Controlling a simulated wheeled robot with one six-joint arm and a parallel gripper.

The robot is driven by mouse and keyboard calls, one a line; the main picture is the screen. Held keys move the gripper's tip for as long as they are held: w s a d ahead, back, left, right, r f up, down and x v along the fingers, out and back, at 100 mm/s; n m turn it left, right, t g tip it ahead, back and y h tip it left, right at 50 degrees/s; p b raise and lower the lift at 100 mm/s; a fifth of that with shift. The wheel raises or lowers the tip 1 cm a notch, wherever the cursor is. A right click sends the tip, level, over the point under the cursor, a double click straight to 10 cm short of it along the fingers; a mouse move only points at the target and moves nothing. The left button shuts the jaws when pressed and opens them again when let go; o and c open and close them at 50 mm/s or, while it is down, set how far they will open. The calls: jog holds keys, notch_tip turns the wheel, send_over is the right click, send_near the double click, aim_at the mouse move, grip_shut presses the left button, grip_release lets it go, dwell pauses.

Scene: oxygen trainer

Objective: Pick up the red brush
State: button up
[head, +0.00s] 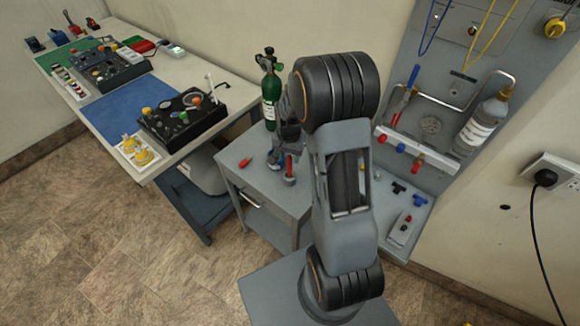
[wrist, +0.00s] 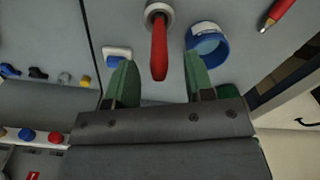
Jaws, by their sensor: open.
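The red brush (wrist: 158,50) shows in the wrist view as a red handle rising from a small grey round holder (wrist: 160,14). In the head view the red brush (head: 289,165) stands roughly upright on the small grey table (head: 262,190). My gripper (wrist: 159,62) is open, with its green fingers to the left and right of the handle and gaps on both sides. In the head view my gripper (head: 277,157) is low over the table, partly hidden by my arm.
A red pen-like item (wrist: 278,12) lies farther right. A green cylinder (head: 270,95) stands behind.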

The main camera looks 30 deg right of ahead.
aim_at(290, 169)
jog(key=shift+f, duration=1.55)
jog(key=shift+c, duration=0.4)
grip_shut()
